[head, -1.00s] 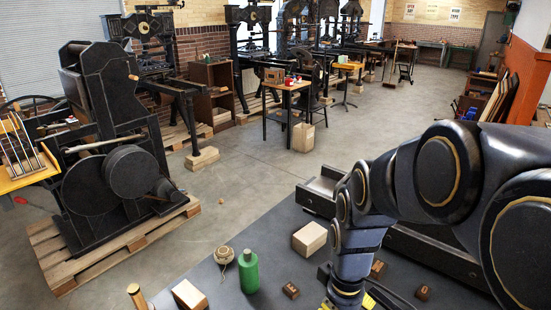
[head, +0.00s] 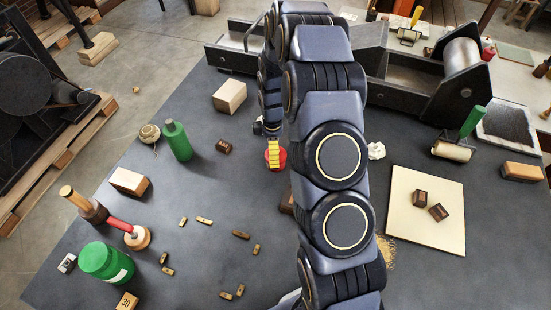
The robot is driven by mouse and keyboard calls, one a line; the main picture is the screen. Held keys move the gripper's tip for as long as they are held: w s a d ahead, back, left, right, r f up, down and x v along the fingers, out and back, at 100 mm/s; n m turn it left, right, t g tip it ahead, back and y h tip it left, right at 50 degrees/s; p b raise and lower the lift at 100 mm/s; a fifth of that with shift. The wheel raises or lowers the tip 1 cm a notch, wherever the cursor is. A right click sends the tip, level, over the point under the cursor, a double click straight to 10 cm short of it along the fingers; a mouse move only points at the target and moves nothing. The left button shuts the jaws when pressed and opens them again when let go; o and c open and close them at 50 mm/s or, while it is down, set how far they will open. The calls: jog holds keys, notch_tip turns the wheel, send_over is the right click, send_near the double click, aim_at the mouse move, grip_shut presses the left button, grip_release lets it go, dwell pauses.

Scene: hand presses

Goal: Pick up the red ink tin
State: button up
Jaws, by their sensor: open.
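A round red object, which looks like the red ink tin (head: 283,158), is on the dark tabletop near the middle of the head view. My gripper (head: 273,165) is right over it, and its yellow-striped finger part covers much of the tin. The gripper is open. I cannot tell whether the fingers are around the tin, touching it or only above it.
A small dark block (head: 224,146) and a green bottle (head: 178,141) stand left of the tin. Crumpled paper (head: 376,151) lies to the right, past my arm. A pale board (head: 426,225) bears two dark blocks. A metal press (head: 440,75) stands behind.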

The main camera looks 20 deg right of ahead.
jog(key=f, duration=0.5)
jog(key=shift+s+d+f, duration=0.15)
jog(key=shift+s+d, duration=0.1)
jog(key=shift+s, duration=0.05)
jog(key=c, duration=1.2)
jog(key=shift+o, duration=0.2)
